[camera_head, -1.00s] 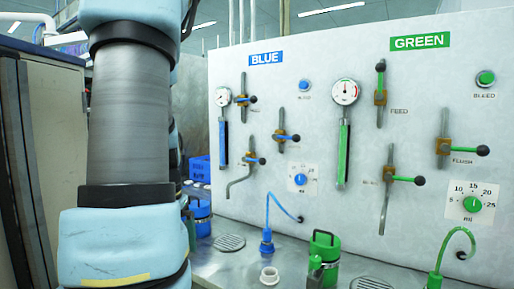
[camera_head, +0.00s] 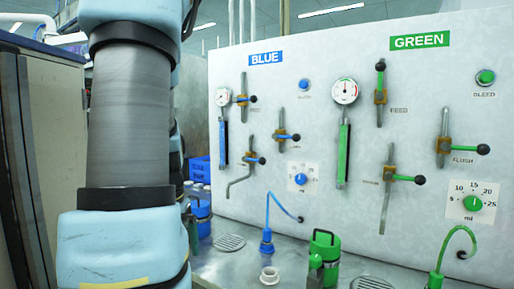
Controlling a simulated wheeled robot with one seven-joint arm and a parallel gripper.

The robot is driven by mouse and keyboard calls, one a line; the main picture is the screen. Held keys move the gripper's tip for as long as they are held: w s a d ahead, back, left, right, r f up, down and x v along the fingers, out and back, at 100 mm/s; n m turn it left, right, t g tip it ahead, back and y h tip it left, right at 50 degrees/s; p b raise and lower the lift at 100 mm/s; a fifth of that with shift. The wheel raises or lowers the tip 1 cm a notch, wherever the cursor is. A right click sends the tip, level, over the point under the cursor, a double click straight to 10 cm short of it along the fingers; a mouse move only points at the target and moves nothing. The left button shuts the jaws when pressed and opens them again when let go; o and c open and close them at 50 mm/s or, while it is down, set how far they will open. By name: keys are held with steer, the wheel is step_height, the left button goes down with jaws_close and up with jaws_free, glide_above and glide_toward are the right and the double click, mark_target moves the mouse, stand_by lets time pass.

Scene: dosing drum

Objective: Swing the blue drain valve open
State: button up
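Three blue-handled valves are on the left half of the white panel, under the BLUE sign (camera_head: 266,58). The lowest one, with a bent pipe running down from it, looks like the blue drain valve (camera_head: 254,160); its label cannot be read. Its blue handle lies sideways, pointing right, across the pipe. The upper blue valve (camera_head: 245,99) and the middle blue valve (camera_head: 287,137) also have sideways handles. My arm fills the left of the view. My gripper is not visible, and nothing is seen touching the valves.
Green-handled valves, such as the lower green valve (camera_head: 403,179), stand on the panel's right. A blue hose (camera_head: 268,215), a white cup (camera_head: 269,275) and a green canister (camera_head: 325,250) are on the metal counter (camera_head: 232,262).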

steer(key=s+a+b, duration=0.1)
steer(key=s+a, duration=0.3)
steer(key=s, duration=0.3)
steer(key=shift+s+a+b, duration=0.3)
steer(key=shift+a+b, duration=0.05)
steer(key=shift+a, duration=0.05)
